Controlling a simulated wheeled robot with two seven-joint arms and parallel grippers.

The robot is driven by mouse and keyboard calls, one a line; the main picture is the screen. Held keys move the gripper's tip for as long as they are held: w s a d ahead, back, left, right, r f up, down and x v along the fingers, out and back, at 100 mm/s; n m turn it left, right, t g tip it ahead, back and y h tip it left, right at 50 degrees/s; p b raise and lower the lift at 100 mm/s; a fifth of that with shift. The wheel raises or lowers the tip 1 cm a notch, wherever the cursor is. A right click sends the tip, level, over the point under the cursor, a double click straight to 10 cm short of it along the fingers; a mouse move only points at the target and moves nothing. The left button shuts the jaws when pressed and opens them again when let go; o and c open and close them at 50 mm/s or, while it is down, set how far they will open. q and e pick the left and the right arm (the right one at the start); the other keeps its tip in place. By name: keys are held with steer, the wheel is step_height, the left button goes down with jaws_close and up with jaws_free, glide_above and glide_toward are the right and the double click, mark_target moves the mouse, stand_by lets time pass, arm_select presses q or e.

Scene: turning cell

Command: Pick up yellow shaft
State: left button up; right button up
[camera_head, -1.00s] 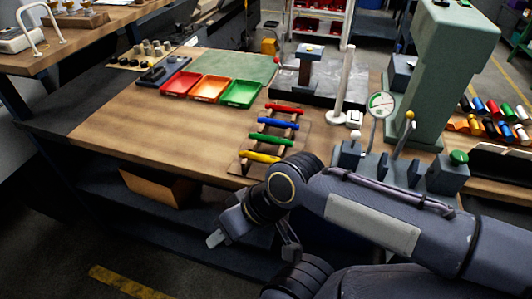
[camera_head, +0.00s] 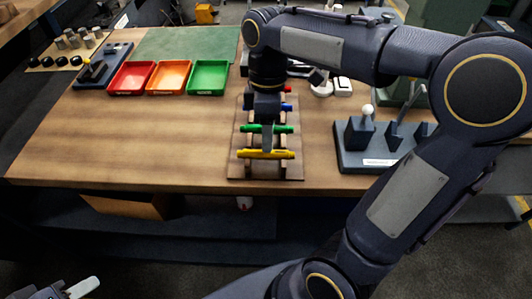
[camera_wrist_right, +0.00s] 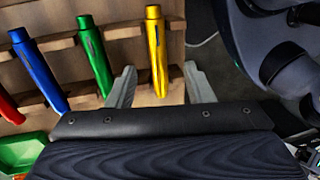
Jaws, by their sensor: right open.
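The yellow shaft (camera_head: 257,154) lies across the front of a wooden rack (camera_head: 237,168) on the workbench. My right gripper (camera_head: 267,143) points down over the rack at this shaft. In the right wrist view the yellow shaft (camera_wrist_right: 156,40) runs between the two spread fingers (camera_wrist_right: 159,70), with a gap on each side. The right gripper is open. My left gripper (camera_head: 70,290) shows only in part at the bottom left of the head view, away from the bench; its opening cannot be made out.
Green (camera_head: 281,129), blue (camera_head: 286,107) and red (camera_head: 287,88) shafts lie behind the yellow one. Red (camera_head: 131,78), orange (camera_head: 169,78) and green (camera_head: 207,78) trays stand at the back left. A dark fixture (camera_head: 368,155) stands right of the rack. The left front bench is clear.

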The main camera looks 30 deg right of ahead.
mark_target(266, 155)
steer(key=f, duration=0.4)
steer(key=shift+s+a+f, duration=0.1)
steer(key=shift+s+f, duration=0.15)
steer(key=shift+f, duration=0.1)
jaws_close()
steer(key=shift+r, duration=0.1)
